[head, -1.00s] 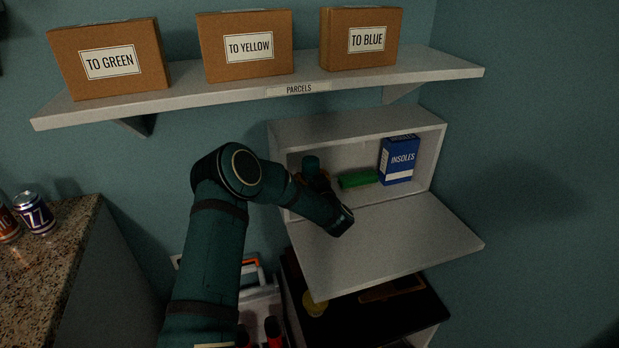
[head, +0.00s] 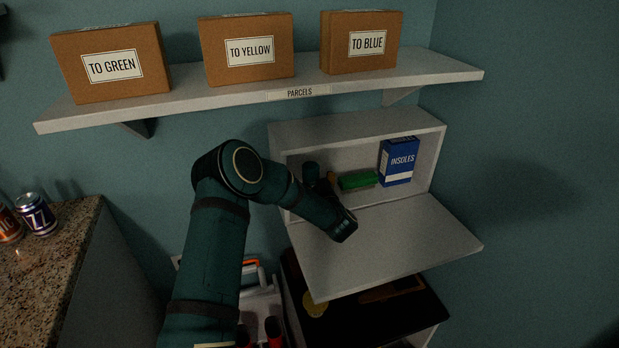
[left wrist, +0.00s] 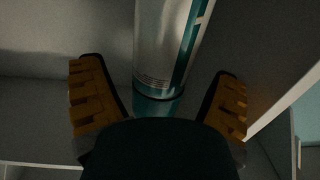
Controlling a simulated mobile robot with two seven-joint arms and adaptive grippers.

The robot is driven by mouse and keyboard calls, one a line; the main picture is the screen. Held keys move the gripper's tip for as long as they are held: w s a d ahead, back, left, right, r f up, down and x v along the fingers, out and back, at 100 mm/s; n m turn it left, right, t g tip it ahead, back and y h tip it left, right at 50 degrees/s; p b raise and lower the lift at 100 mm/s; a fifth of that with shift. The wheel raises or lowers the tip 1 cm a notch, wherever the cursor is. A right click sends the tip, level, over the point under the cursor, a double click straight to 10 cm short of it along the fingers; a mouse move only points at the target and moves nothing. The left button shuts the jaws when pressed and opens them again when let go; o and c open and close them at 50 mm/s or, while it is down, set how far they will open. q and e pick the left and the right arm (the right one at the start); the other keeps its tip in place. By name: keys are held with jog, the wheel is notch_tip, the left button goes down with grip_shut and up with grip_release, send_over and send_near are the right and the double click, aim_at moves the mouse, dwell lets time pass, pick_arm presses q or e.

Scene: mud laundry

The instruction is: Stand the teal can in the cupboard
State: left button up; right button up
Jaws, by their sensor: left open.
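The teal can (head: 311,171) stands inside the open cupboard (head: 433,160), near its left side wall. In the head view only its upper part shows, and my left arm hides the rest. In the left wrist view the can (left wrist: 165,45) is silver and teal and lies between my fingers. My left gripper (left wrist: 158,98) is open, with an orange-padded finger on each side of the can and a visible gap to both. In the head view the gripper is mostly behind my forearm; one orange finger shows right of the can. My right gripper is not in view.
A green object (head: 357,180) and a blue INSOLES box (head: 398,162) are right of the can in the cupboard. The lowered cupboard door (head: 410,245) is bare on its right. A shelf (head: 200,97) with three parcels hangs above. Drink cans stand on the counter (head: 60,270) at left.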

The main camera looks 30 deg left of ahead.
pick_arm(q)
jog(key=p+v, duration=0.1)
jog(key=v, duration=0.9)
